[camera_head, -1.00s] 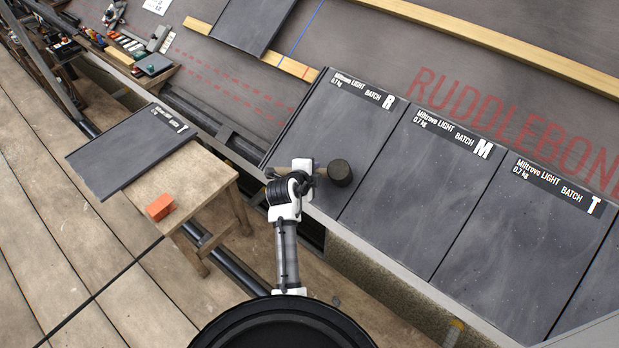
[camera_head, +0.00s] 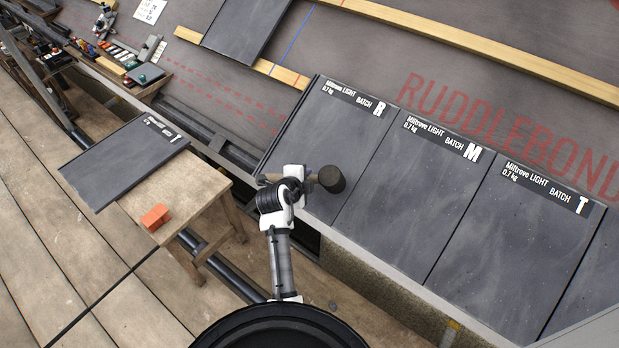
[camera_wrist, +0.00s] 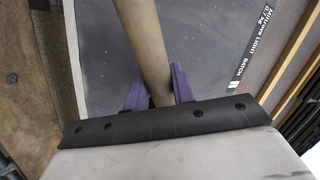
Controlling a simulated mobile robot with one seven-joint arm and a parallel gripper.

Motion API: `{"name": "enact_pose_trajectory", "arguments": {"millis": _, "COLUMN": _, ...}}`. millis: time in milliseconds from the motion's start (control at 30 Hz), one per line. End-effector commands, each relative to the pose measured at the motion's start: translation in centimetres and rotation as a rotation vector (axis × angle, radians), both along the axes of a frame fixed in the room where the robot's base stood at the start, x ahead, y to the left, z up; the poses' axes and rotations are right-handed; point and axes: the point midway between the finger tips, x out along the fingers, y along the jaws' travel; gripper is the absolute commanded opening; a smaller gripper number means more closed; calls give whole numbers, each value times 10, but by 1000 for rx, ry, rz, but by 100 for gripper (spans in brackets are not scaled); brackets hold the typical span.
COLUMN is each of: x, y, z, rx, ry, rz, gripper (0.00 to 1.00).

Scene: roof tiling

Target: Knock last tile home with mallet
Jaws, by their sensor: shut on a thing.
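My gripper (camera_head: 290,178) is shut on the wooden handle of the mallet. The dark mallet head (camera_head: 331,179) points right and is over the lower part of the tile marked R (camera_head: 325,130); I cannot tell whether it touches. In the wrist view the mallet handle (camera_wrist: 145,45) runs up between the purple fingers of my gripper (camera_wrist: 160,90), and the head is out of view. The R tile is the leftmost of the laid row, beside the tile marked M (camera_head: 410,190) and the right tile marked T (camera_head: 515,240).
A stool (camera_head: 185,195) at the left carries a loose tile marked T (camera_head: 115,165) and an orange block (camera_head: 155,217). Another dark tile (camera_head: 240,30) lies higher, across a wooden batten (camera_head: 225,50). Small tools (camera_head: 130,65) fill a tray at upper left.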

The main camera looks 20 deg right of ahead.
Motion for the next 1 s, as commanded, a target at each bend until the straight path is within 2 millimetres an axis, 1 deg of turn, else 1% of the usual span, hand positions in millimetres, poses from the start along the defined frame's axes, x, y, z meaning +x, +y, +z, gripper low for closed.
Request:
{"name": "enact_pose_trajectory", "arguments": {"millis": 33, "x": -1, "y": 2, "z": 9, "rx": -3, "ry": -3, "rz": 1, "gripper": 0}}
{"name": "enact_pose_trajectory", "arguments": {"millis": 433, "x": -11, "y": 18, "z": 40, "rx": -3, "ry": -6, "rz": 3, "gripper": 0}}
{"name": "enact_pose_trajectory", "arguments": {"millis": 600, "x": -13, "y": 21, "z": 44, "rx": -3, "ry": -6, "rz": 3, "gripper": 0}}
{"name": "enact_pose_trajectory", "arguments": {"millis": 1000, "x": -13, "y": 21, "z": 44, "rx": -3, "ry": -6, "rz": 4, "gripper": 0}}
